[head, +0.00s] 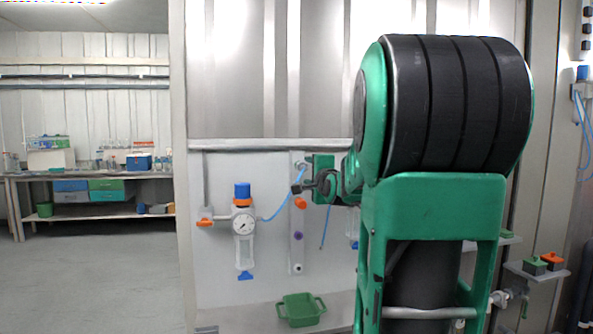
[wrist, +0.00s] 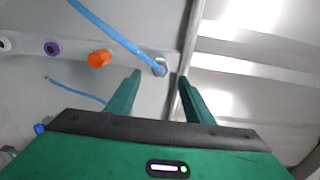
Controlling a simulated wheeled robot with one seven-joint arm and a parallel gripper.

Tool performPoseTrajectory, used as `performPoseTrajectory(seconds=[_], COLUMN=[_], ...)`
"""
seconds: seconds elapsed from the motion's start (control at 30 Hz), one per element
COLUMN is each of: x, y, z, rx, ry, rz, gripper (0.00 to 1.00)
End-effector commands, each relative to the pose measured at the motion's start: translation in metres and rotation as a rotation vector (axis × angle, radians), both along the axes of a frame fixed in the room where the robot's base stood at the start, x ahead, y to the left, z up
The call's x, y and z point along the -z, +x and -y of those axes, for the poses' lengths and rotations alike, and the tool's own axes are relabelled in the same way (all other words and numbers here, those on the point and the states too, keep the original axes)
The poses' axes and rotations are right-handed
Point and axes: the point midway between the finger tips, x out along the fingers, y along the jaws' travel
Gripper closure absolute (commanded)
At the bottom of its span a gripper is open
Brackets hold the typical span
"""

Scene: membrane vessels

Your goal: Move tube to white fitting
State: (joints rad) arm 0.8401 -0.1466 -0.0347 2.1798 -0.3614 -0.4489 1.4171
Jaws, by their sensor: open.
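A blue tube (wrist: 112,32) runs in from the upper left in the wrist view. Its end is at a pale round fitting (wrist: 161,62) at the top of the strip, between and just beyond my fingertips. My gripper (wrist: 158,78) is open, its two green fingers apart on either side of that tube end.
An orange fitting (head: 300,202) and a purple fitting (head: 298,236) sit between the top and white fittings. A regulator with gauge (head: 243,224) stands left of the strip. Another thin blue tube (head: 324,228) hangs at right. A green tray (head: 301,310) lies below.

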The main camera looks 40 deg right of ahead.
Motion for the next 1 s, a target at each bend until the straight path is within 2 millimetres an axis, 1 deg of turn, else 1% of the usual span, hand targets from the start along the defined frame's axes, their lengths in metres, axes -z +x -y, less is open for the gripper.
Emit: performPoseTrajectory(seconds=[0.17,0.27,0.37,0.8,1.0], x=[0.0,0.001,0.001,0.001,0.001], y=[0.001,0.005,0.013,0.059,0.072], z=[0.001,0.003,0.008,0.036,0.045], rx=[0.0,0.0,0.0,-0.001,0.0], ry=[-0.001,-0.001,0.0,0.0,-0.001], rz=[-0.002,-0.003,-0.004,-0.004,-0.004], gripper=[0.52,0.52,0.52,0.52,0.52])
